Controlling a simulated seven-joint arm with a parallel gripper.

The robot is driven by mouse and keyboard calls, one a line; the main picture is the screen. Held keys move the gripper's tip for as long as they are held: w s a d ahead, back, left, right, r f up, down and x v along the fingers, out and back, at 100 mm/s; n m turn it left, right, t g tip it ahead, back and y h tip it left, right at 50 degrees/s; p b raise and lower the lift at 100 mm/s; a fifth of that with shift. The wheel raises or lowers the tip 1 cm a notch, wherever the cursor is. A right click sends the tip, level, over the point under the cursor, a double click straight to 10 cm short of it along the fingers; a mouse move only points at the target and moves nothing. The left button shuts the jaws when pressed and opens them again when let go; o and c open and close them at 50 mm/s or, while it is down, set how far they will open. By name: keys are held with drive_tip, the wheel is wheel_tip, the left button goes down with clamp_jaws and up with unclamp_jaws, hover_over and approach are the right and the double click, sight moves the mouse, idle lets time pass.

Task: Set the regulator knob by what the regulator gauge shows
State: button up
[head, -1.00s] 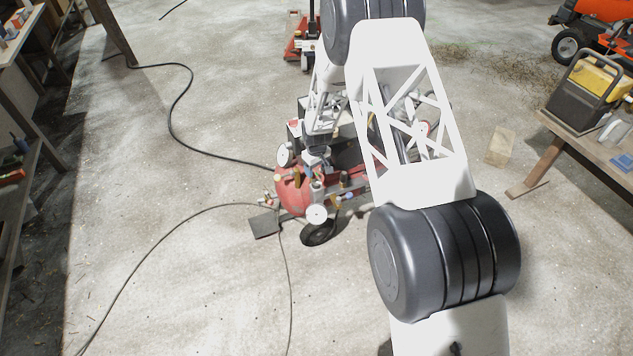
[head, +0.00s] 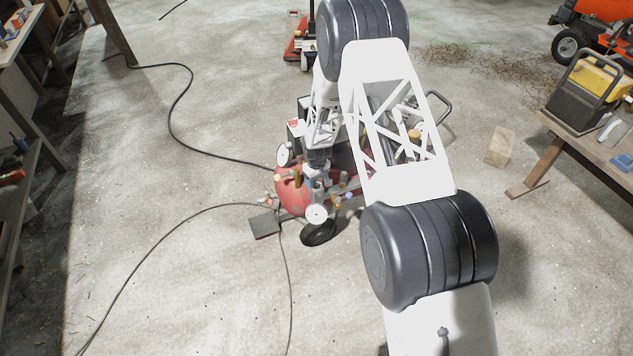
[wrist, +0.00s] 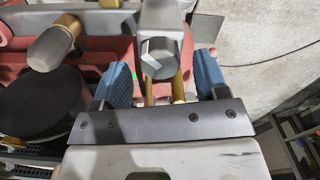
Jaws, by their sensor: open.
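A red compressor (head: 291,197) stands on the floor in the head view, partly hidden by my arm. Two white round gauges face up on it, one at the upper left (head: 283,155) and one at the front (head: 316,215). Their readings are too small to tell. My gripper (wrist: 162,82) is open, its blue fingers apart. In the wrist view a grey faceted knob-like part (wrist: 160,58) lies between and just beyond the fingers, with brass fittings below it. I cannot tell whether it is the regulator knob or whether the fingers touch it.
Another brass-and-grey fitting (wrist: 55,43) sits left of the fingers. A black hose (head: 172,122) lies across the floor. A workbench (head: 590,150) with a yellow-black machine stands at right, near a wooden block (head: 501,147).

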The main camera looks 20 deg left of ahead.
drive_tip(key=shift+f, duration=0.55)
drive_tip(key=shift+c, duration=0.4)
drive_tip(key=c, duration=0.8)
drive_tip(key=shift+c, duration=0.2)
drive_tip(key=shift+m, duration=0.5)
drive_tip(key=m, duration=0.8)
drive_tip(key=shift+m, duration=0.3)
